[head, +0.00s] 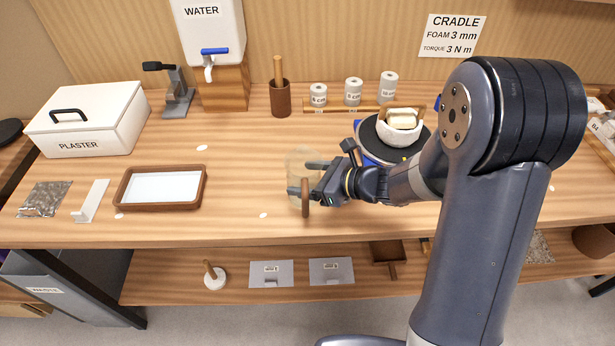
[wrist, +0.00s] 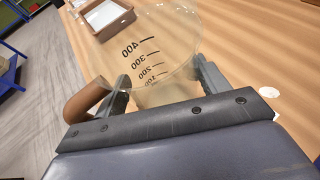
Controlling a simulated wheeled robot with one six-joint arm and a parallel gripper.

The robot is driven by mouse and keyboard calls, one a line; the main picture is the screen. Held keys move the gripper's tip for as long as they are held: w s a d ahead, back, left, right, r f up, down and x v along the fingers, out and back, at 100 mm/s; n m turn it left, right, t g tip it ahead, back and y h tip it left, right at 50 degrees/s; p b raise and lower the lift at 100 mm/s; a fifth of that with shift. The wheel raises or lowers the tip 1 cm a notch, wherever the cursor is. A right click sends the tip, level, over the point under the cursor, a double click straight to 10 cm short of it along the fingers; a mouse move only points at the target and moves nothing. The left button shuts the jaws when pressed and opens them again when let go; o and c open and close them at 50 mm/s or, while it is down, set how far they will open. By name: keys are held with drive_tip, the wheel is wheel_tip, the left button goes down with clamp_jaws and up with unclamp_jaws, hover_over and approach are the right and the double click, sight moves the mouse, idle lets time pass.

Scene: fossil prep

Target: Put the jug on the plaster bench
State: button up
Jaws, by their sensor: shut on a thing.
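The jug (head: 299,160) is clear with a brown handle, and it is at the front middle of the wooden plaster bench (head: 245,225) in the head view. In the wrist view the jug (wrist: 158,45) shows black marks from 100 to 400, and its brown handle is at the left. My gripper (head: 312,179) is shut on the jug, with a finger on each side of it; it also shows in the wrist view (wrist: 160,82). The jug looks upright and empty. I cannot tell whether its base touches the bench top.
A brown-rimmed tray (head: 163,205) lies left of the jug. A white plaster box (head: 88,120) and a water tank (head: 210,35) stand behind. The bench top between tray and jug is mostly clear.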

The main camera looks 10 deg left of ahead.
drive_tip(key=shift+f, duration=0.15)
drive_tip(key=o, duration=1.4)
drive_tip(key=shift+r, duration=0.3)
drive_tip(key=v, duration=1.2)
drive_tip(key=shift+f+b, duration=0.2)
drive_tip(key=shift+b, duration=0.1)
